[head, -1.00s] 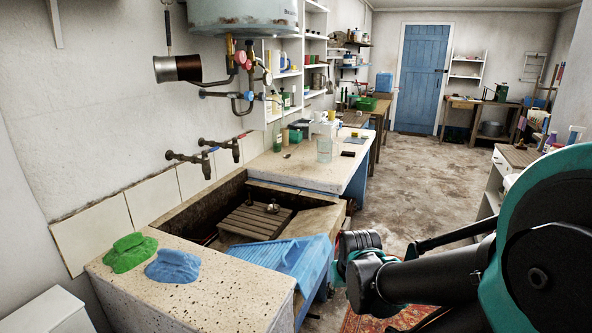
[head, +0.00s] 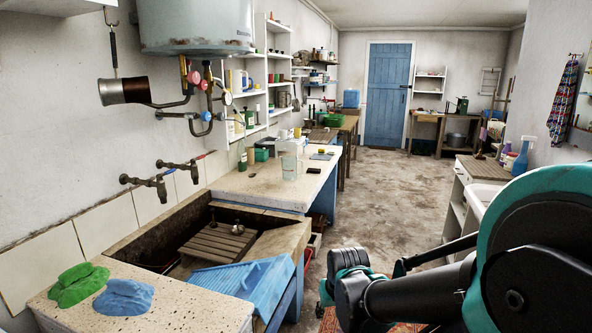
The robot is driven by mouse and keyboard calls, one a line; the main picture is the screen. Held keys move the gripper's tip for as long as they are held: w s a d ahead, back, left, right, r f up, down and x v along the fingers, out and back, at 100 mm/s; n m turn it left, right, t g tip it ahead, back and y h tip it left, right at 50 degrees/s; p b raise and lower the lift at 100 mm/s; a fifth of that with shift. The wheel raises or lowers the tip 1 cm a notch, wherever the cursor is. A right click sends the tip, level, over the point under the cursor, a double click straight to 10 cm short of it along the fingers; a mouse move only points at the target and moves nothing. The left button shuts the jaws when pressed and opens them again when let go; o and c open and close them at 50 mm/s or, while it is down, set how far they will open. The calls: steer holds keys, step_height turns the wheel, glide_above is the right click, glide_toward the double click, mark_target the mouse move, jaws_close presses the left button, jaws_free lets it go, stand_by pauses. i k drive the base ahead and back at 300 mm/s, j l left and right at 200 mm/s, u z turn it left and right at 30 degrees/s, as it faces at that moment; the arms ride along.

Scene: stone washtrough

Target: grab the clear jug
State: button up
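The clear jug (head: 291,167) stands upright on the pale stone worktop (head: 262,190) beyond the trough. It is see-through, so its outline is faint. My arm comes in from the lower right, with its dark joint well to the front and right of the jug. The fingers of my gripper do not show, so its opening is hidden. Nothing of mine touches the jug.
The stone trough (head: 150,236) holds a wooden slatted rack (head: 218,243). A blue washboard (head: 240,286) leans over its front edge. Green (head: 78,285) and blue (head: 123,298) cloths lie on the near ledge. Taps (head: 150,183) jut from the wall. The floor (head: 385,195) right of the worktop is open.

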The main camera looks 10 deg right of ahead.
mark_target(289, 162)
steer(key=i+l+z, duration=0.4)
steer(key=i+z, duration=0.15)
steer(key=i, duration=0.3)
steer(key=i+z, duration=0.3)
steer(key=i, duration=0.15)
steer(key=i+l+u, duration=0.15)
steer(key=i+u, duration=0.25)
steer(key=i+l+u, duration=0.35)
steer(key=i, duration=0.2)
